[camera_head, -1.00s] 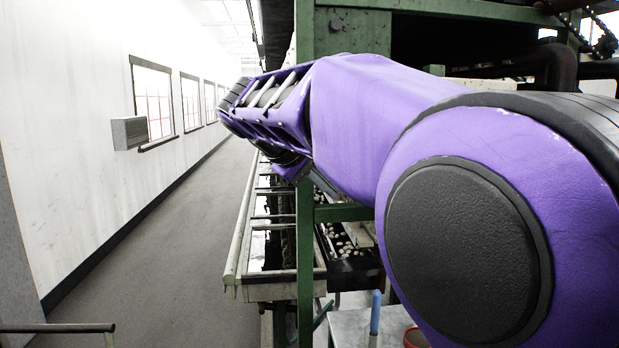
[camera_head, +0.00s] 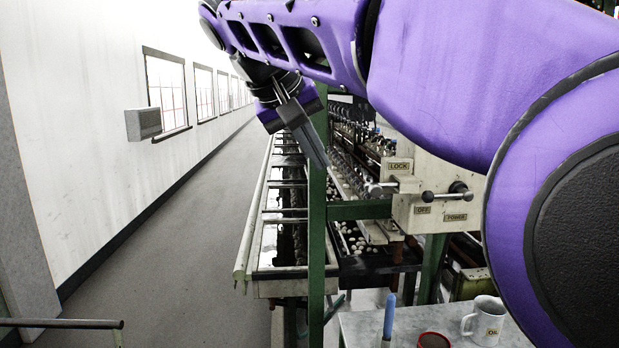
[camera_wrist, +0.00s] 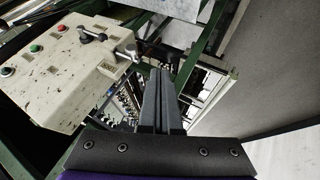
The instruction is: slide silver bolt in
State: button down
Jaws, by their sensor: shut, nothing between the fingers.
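The silver bolt (camera_head: 380,188) sticks out of the left side of the cream control box (camera_head: 432,215), just below the LOCK label. In the wrist view the silver bolt (camera_wrist: 130,52) shows at the box's edge, left of the fingertips. My gripper (camera_head: 322,162) is shut and empty, up and left of the bolt and apart from it. Its closed fingers (camera_wrist: 162,72) point forward in the wrist view.
A black-knobbed lever (camera_head: 447,193) stands on the box by the OFF and POWER labels. A green post (camera_head: 317,240) rises left of the bolt. Below are a white OIL mug (camera_head: 487,318), a blue-handled tool (camera_head: 388,320) and a red container (camera_head: 433,341). The aisle is clear.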

aim_at(395, 184)
jog(key=w+d+f, duration=0.5)
jog(key=d+f, duration=0.2)
jog(key=d, duration=0.1)
jog(key=shift+b, duration=0.45)
jog(key=shift+w+d, duration=0.1)
jog(key=shift+d, duration=0.05)
jog(key=d, duration=0.6)
jog(key=shift+d, duration=0.25)
jog(key=shift+r, duration=0.2)
